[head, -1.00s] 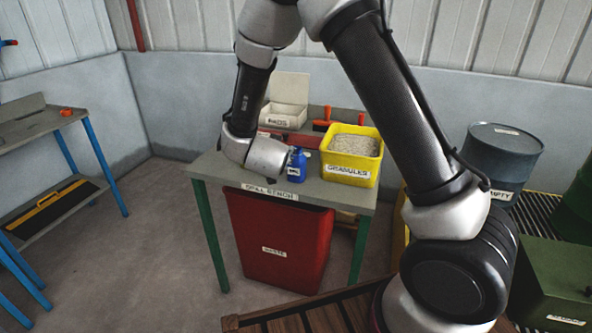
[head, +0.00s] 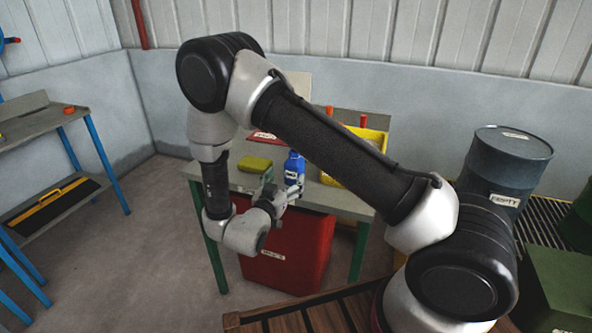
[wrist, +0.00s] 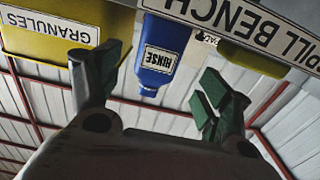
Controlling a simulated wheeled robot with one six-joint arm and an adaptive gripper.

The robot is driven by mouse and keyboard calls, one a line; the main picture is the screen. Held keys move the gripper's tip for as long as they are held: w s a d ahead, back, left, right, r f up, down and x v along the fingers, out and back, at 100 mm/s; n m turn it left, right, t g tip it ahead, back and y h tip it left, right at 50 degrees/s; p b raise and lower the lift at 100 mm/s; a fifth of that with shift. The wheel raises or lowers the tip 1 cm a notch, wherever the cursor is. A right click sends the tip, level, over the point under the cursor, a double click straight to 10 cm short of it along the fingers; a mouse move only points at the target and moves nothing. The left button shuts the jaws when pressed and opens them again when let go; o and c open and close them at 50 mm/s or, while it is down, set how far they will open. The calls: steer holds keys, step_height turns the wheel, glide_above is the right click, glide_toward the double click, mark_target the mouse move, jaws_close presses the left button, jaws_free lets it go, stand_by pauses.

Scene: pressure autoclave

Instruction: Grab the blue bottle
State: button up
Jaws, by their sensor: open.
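The blue bottle (head: 294,167) stands upright on the spill bench, near its front edge. In the wrist view the bottle (wrist: 160,48), labelled RINSE, appears upside down, beyond my gripper (wrist: 158,72) and between its two green-padded fingers. The fingers are spread apart and nothing is held between them. In the head view my gripper (head: 282,188) is at the bench's front edge, just in front of the bottle and lower in the picture. Part of the bottle's lower body is hidden behind a finger there.
The yellow granules bin (head: 371,138) is right of the bottle, partly covered by my arm. A yellow-green block (head: 256,164) lies to the left on the bench (head: 345,202). A red waste bin (head: 310,250) stands below. A grey-blue drum (head: 505,170) is at right.

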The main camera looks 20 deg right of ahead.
mark_target(295, 168)
steer(key=x, duration=0.7)
steer(key=shift+w+d+f, duration=0.1)
steer(key=shift+d+f, duration=0.05)
steer(key=shift+d, duration=0.15)
steer(key=shift+c, duration=0.4)
steer(key=c, duration=1.1)
